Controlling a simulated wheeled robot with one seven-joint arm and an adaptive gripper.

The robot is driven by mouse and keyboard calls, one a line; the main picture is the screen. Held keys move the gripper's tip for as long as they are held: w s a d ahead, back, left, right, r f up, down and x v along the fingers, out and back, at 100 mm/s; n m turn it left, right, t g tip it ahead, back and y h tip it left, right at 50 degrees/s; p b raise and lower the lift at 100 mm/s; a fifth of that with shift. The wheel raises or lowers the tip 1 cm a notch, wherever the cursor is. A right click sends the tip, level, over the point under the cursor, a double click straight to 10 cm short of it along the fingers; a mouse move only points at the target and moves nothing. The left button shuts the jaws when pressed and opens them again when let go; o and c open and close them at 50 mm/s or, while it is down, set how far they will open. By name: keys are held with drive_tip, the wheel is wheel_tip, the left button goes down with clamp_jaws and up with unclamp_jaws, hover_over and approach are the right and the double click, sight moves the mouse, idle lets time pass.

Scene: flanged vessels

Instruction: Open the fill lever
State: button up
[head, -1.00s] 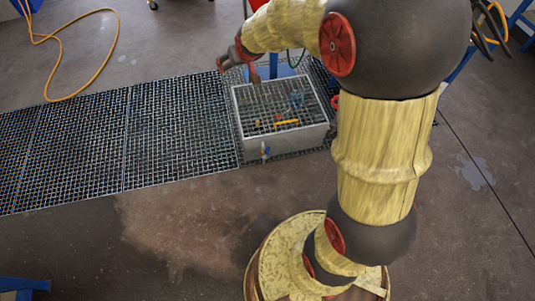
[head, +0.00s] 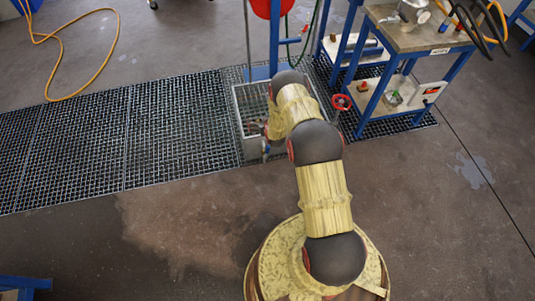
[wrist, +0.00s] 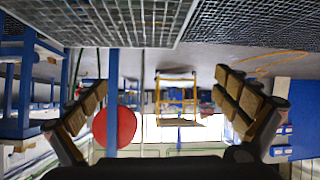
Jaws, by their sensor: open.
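No part is clearly marked as the fill lever. The wrist picture appears upside down.
A red round vessel (head: 272,7) is on the post; it also shows in the wrist view (wrist: 113,128). A red handwheel (head: 341,102) stands right of the tank. A blue-framed bench (head: 420,38) is at right. Floor grating (head: 75,145) lies clear at left.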

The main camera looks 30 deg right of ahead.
drive_tip(key=s+a+f+m+t+h, duration=0.1)
drive_tip(key=s+a+f+t, duration=0.15)
drive_tip(key=s+f, duration=1.95)
drive_tip(key=a+f+b+x, duration=0.1)
drive_tip(key=b+x, duration=0.3)
drive_tip(key=x, duration=0.6)
drive_tip(key=shift+f+g, duration=0.45)
drive_tip(key=shift+f, duration=0.05)
